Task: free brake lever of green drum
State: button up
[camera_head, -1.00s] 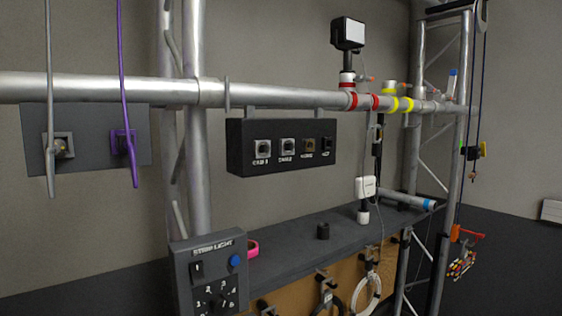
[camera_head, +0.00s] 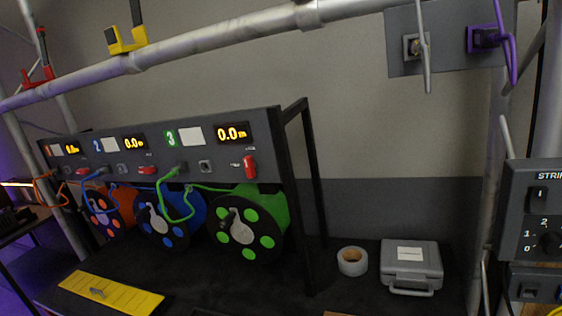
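The green drum (camera_head: 277,212) hangs at the right end of the drum rack, under the panel section (camera_head: 260,140) marked 3. Its dark face has several green discs and a grey crank (camera_head: 236,233). A red lever (camera_head: 249,167) on the panel above it stands upright. The display (camera_head: 232,133) above reads 0.0 m. A green cable (camera_head: 178,205) loops down in front of the drums. My gripper is not in view.
A blue drum (camera_head: 193,212) and an orange drum (camera_head: 124,196) hang to the left, their red levers lying flat. Tape (camera_head: 352,261) and a grey case (camera_head: 411,262) are right of the rack. A yellow plate (camera_head: 110,293) lies in front. A truss tube (camera_head: 220,40) crosses above.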

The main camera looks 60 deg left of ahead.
aim_at(249, 165)
jog(key=u, duration=1.55)
jog(key=i+l+u, duration=0.1)
jog(key=i, duration=0.25)
jog(key=i+l+u, duration=0.1)
jog(key=i+l, duration=0.2)
jog(key=i, duration=0.05)
